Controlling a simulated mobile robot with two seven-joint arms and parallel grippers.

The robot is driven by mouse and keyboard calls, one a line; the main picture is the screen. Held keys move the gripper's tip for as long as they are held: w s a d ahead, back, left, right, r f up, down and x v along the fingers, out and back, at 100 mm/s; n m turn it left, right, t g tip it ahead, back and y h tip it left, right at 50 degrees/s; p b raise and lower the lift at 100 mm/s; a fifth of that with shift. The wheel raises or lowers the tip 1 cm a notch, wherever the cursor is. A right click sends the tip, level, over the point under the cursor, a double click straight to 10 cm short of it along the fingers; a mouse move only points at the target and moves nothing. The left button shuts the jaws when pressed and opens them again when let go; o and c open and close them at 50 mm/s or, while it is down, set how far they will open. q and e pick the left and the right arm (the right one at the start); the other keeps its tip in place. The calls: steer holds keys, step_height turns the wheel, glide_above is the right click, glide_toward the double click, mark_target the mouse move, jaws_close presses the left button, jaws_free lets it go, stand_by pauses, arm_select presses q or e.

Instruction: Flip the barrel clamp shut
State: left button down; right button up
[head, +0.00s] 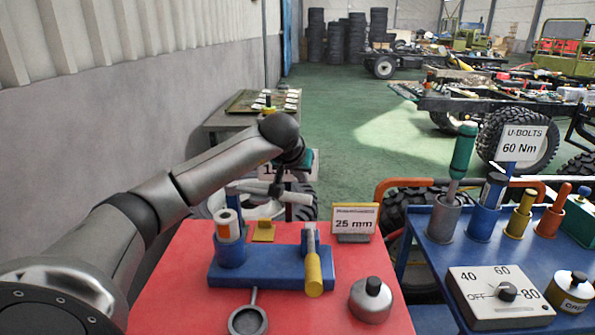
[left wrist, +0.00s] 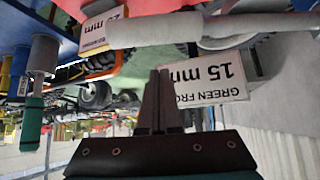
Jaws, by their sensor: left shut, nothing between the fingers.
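A blue clamp fixture (head: 270,268) stands on the red table top (head: 185,275). Its blue barrel holder (head: 230,252) on the left carries an orange and white cylinder (head: 229,224). On its right is a metal lever with a yellow grip (head: 314,274), the grip toward the table's near side. My left gripper (head: 276,190) is above and behind the fixture, apart from it, and points down. In the left wrist view its two fingers (left wrist: 158,100) are together, with nothing between them. A pale rounded bar (left wrist: 155,28) shows beyond the fingers. My right gripper is not in view.
A "25 mm" sign (head: 354,219) stands at the red table's back right. A small metal pot (head: 371,299) and a round metal cup (head: 248,320) are near its front. A blue cart (head: 430,255) on the right holds tools and a dial box (head: 499,296).

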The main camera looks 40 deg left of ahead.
arm_select(q)
steer(key=shift+s+d+f+b, duration=0.15)
steer(key=shift+s+d, duration=0.1)
steer(key=shift+s, duration=0.35)
steer(key=shift+s+d+f+b, duration=0.1)
steer(key=shift+s+d+f, duration=0.15)
steer(key=shift+s, duration=0.3)
steer(key=shift+s+d+f+b, duration=0.1)
steer(key=shift+s+d, duration=0.2)
steer(key=shift+s, duration=0.3)
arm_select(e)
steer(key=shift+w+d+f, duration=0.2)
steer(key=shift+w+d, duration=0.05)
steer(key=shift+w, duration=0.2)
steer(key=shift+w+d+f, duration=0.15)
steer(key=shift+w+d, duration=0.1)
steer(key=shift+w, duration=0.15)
arm_select(q)
steer(key=shift+s, duration=0.1)
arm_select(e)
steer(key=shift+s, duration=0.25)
